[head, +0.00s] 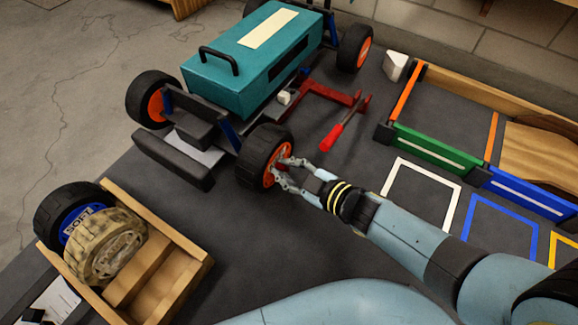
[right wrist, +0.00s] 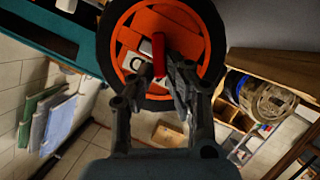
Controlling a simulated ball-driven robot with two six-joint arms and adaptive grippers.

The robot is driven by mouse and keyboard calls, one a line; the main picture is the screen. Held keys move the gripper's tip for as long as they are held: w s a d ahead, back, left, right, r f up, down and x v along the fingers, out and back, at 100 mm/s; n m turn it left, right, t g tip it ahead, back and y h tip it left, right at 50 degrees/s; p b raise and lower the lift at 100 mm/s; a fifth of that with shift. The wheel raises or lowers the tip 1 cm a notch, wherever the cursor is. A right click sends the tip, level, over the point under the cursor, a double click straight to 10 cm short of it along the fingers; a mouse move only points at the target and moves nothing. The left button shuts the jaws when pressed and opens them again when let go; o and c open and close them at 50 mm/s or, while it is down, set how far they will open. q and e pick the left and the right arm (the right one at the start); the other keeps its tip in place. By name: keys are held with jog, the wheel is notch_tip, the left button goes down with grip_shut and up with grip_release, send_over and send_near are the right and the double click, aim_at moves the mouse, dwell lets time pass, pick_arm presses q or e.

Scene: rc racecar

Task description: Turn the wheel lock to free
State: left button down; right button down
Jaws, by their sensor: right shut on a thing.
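The teal racecar (head: 262,58) stands on the dark table with black tyres and orange hubs. Its near front wheel (head: 256,150) faces my right gripper (head: 285,174). The right wrist view shows this wheel's orange hub (right wrist: 189,44) with a white plate marked with dark print. The red wheel lock (right wrist: 158,50) is a narrow bar at the hub's middle, upright in that picture. My right gripper (right wrist: 160,82) is shut on the wheel lock, its fingers on either side. In the head view the fingers mostly hide the lock. My left gripper is not in view.
A wooden tray (head: 190,270) at lower left holds a black wheel with a blue hub (head: 70,212) and a tan wheel (head: 108,248). A red-handled tool (head: 335,133) and red bracket (head: 318,92) lie beside the car. Green (head: 435,147) and blue (head: 525,192) barriers stand right.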

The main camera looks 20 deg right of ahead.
jog(key=shift+s+f+n+t, duration=0.15)
jog(key=shift+n+t, duration=0.15)
jog(key=shift+n, duration=0.2)
jog(key=shift+h, duration=0.3)
jog(key=c, duration=1.3)
grip_release()
notch_tip(320, 180, up, 10)
jog(key=shift+r, duration=0.1)
